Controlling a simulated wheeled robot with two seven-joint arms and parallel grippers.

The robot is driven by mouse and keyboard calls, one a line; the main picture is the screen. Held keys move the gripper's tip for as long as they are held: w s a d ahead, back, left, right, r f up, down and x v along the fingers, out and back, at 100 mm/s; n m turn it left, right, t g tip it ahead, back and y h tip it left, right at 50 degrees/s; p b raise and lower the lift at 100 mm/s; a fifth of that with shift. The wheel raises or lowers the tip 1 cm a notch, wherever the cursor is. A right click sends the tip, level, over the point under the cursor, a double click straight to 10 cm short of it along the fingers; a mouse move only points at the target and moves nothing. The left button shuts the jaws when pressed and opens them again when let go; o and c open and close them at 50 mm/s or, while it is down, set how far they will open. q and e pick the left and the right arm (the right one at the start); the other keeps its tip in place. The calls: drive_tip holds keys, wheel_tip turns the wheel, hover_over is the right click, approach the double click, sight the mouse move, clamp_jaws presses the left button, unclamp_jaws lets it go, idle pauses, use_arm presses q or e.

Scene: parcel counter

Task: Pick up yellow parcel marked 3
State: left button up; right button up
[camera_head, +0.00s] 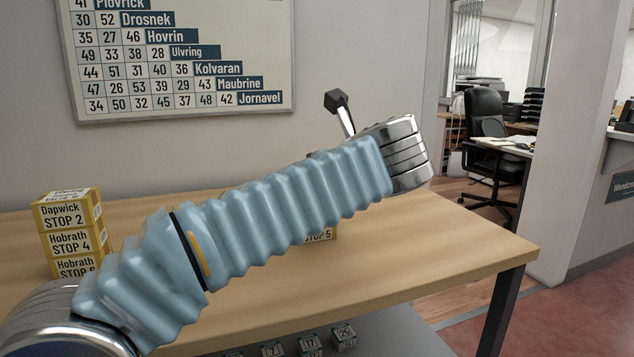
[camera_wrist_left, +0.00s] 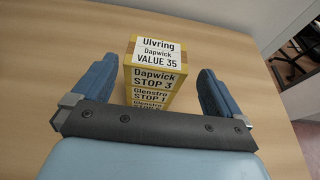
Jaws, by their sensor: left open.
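The yellow parcel marked STOP 3 (camera_wrist_left: 153,77) is the top box of a stack in the left wrist view. Its upper face carries a white label reading Ulvring, Dapwick, VALUE 35. Below it is a parcel marked STOP 1 (camera_wrist_left: 149,94), with another box partly hidden beneath. My left gripper (camera_wrist_left: 157,69) is open, one blue finger on each side of the stack, with gaps visible; I cannot tell the fingers' exact height. In the head view my left arm hides the gripper and the STOP 3 parcel. My right gripper is not in view.
A second yellow stack, with STOP 2 (camera_head: 66,216) above STOP 4 (camera_head: 76,242), stands at the left of the wooden counter (camera_head: 440,240). A STOP 5 parcel (camera_head: 322,236) shows partly behind my arm. Small numbered cubes (camera_head: 309,343) sit below. The counter's right side is clear.

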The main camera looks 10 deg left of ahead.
use_arm(q)
drive_tip(key=x, duration=0.6)
drive_tip(key=shift+s+a+f, duration=0.1)
drive_tip(key=shift+a+f, duration=0.1)
drive_tip(key=shift+c, duration=0.3)
drive_tip(key=c, duration=0.8)
